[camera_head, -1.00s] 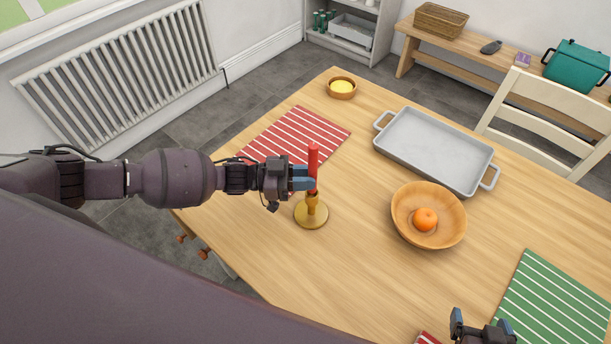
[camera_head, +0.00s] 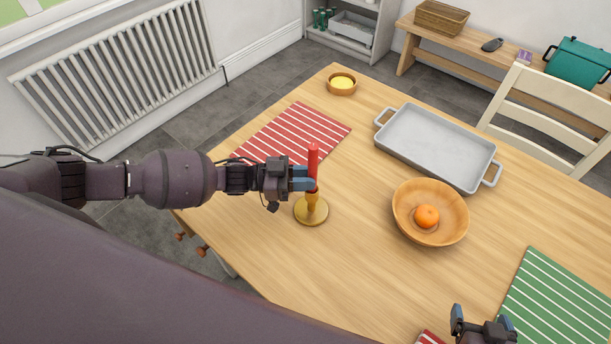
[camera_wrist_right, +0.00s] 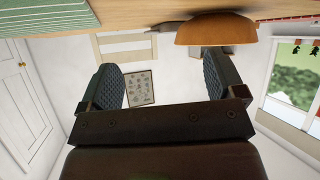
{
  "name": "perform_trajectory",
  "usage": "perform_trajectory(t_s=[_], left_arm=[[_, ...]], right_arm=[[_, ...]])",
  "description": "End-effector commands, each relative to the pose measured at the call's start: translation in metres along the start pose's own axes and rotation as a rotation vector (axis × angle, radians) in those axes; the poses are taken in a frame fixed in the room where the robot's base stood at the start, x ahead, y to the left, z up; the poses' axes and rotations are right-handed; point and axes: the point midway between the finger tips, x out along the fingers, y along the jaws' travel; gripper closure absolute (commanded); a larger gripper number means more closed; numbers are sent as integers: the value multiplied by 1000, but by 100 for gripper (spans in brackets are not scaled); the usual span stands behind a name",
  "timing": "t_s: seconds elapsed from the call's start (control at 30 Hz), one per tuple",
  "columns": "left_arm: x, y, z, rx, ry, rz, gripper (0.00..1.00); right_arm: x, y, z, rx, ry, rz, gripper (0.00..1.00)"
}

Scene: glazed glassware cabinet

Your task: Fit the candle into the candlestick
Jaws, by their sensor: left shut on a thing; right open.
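The red candle (camera_head: 313,160) stands upright in the head view, directly over the brass candlestick (camera_head: 311,212). The candlestick stands on the wooden table near its left edge. My left gripper (camera_head: 306,180) is shut on the candle's lower part. The candle's lower end meets the top of the candlestick in the picture; the fingers partly hide this spot, so I cannot tell how deep it sits. My right gripper (camera_head: 482,322) is open and empty at the bottom right; its fingers also show in the right wrist view (camera_wrist_right: 165,85).
A wooden bowl (camera_head: 410,228) with an orange (camera_head: 427,216) stands right of the candlestick. A grey tray (camera_head: 435,145), a small yellow-filled bowl (camera_head: 342,86), a red striped mat (camera_head: 300,130) and a green striped mat (camera_head: 555,300) are on the table. Bare table lies between candlestick and bowl.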

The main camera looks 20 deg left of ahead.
Motion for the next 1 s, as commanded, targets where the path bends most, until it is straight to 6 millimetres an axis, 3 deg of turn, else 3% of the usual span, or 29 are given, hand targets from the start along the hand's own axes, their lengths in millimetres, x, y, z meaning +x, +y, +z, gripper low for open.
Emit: perform_trajectory(t_s=[0.5, 1.0], left_arm=[[0, 0, 11, 0, 0, 0, 100], [0, 0, 21, 0, 0, 0, 100]], right_arm=[[-1, 0, 22, 2, -31, 3, 11], [7, -1, 20, -1, -14, 0, 11]])
